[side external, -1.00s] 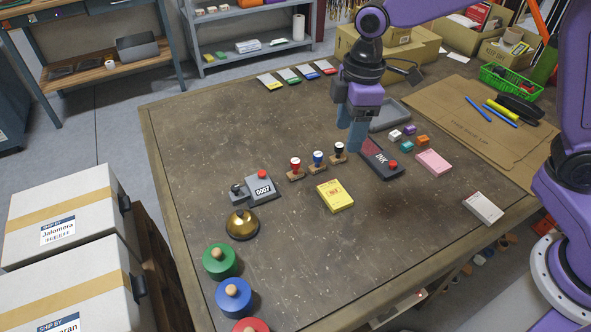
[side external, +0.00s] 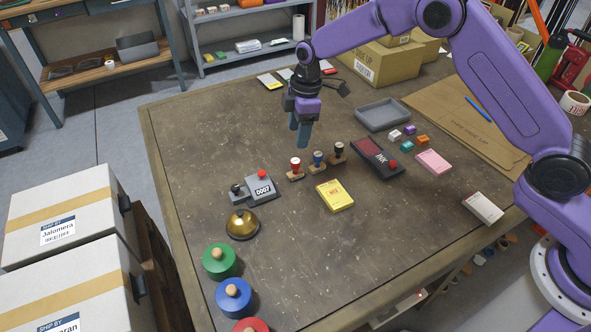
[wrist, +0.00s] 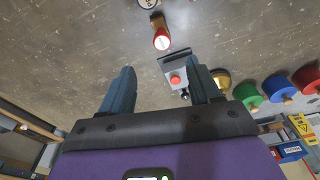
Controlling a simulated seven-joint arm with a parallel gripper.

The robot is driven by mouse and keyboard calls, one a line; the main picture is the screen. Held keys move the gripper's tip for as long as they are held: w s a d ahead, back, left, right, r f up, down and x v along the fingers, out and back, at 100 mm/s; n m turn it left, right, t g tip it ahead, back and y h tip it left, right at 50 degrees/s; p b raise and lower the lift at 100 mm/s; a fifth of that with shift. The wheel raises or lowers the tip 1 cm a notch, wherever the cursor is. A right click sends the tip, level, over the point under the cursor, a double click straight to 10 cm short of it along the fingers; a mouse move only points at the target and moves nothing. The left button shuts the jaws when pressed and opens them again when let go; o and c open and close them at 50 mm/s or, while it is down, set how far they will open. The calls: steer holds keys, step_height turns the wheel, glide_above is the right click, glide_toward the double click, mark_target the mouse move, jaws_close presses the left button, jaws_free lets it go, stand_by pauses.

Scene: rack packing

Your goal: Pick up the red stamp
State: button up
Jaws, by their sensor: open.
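The red stamp (side external: 295,162) stands upright on its wooden base at the left end of a row of three stamps. The blue stamp (side external: 318,158) and a dark-topped stamp (side external: 339,148) stand to its right. My gripper (side external: 299,138) is open and empty, pointing down above the table, just behind the red stamp in the side view. In the wrist view the red stamp (wrist: 161,39) lies beyond the fingertips of my gripper (wrist: 160,72), near the top edge. Nothing is between the fingers but table and part of the numbering stamp.
The grey numbering stamp (side external: 256,188) and brass bell (side external: 242,225) are left of the red stamp. A yellow box (side external: 335,196) lies in front and the black ink pad (side external: 377,160) to the right.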

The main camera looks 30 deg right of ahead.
mark_target(296, 161)
steer(key=f, duration=0.5)
steer(key=a+f, duration=0.1)
steer(key=f, duration=0.1)
steer(key=shift+f, duration=0.25)
steer(key=shift+s+a+f, duration=0.15)
steer(key=shift+f, duration=2.5)
jaws_close()
